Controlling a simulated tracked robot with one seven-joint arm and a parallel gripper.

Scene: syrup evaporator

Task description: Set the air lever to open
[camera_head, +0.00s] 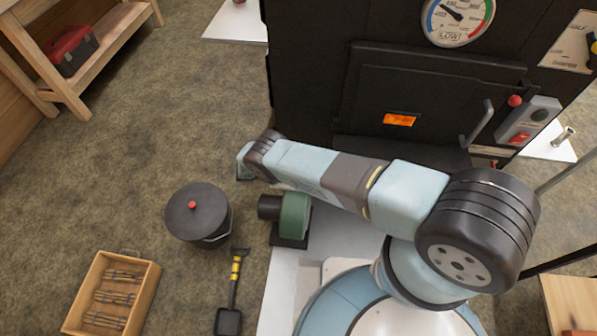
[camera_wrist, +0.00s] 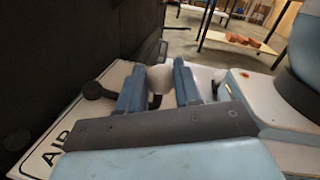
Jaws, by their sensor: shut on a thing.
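In the wrist view my gripper (camera_wrist: 159,76) has its two blue fingers on either side of a pale rounded knob (camera_wrist: 160,79), and it is shut on it. The knob appears to be the handle of the air lever, with a dark stem just below it. A white plate (camera_wrist: 40,158) with black letters "AIR" lies left of the fingers, partly hidden by my gripper. A black round piece (camera_wrist: 96,90) sits on the plate beside the left finger. Which setting the lever is at cannot be read. In the head view my arm reaches left, and the lever cannot be made out.
The black evaporator front (camera_head: 310,70) with its door (camera_head: 430,95) and dial gauge (camera_head: 459,18) stands behind my arm. A green blower (camera_head: 295,215) is close below the arm.

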